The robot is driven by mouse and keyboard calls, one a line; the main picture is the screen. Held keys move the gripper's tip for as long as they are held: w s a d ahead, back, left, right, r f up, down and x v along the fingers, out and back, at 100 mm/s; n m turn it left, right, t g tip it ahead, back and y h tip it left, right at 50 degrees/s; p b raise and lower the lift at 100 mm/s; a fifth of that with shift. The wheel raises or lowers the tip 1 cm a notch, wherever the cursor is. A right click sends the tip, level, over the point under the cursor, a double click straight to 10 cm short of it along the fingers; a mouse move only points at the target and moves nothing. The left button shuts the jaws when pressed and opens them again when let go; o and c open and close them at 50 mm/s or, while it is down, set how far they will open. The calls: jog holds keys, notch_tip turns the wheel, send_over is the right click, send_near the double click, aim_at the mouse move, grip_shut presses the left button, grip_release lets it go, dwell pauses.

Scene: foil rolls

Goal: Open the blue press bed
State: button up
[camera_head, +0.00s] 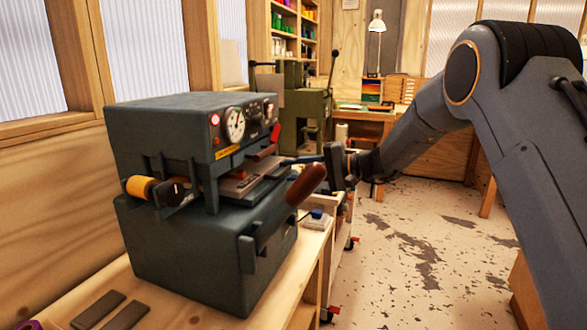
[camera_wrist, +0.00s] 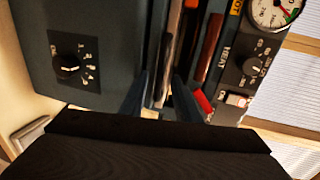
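The blue press (camera_head: 180,130) is a dark blue-grey machine on a wooden bench at the left. Its flat grey bed (camera_head: 248,185) shows in the gap between the upper and lower housings, with a red-handled part above it. A brown lever handle (camera_head: 306,186) sticks out at the front. My gripper (camera_head: 292,161) is at the press front, close to the bed. In the wrist view, my gripper (camera_wrist: 160,100) has its two dark fingers apart, with the narrow gap of the press in front of them. I cannot tell whether they touch anything.
The press face has a round gauge (camera_head: 234,125) and knobs. A yellow roll (camera_head: 140,187) sits at its left side. A green machine (camera_head: 300,110) stands behind.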

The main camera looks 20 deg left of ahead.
jog(key=shift+a+f, duration=0.1)
jog(key=shift+a, duration=0.3)
grip_shut()
jog(key=shift+d, duration=0.1)
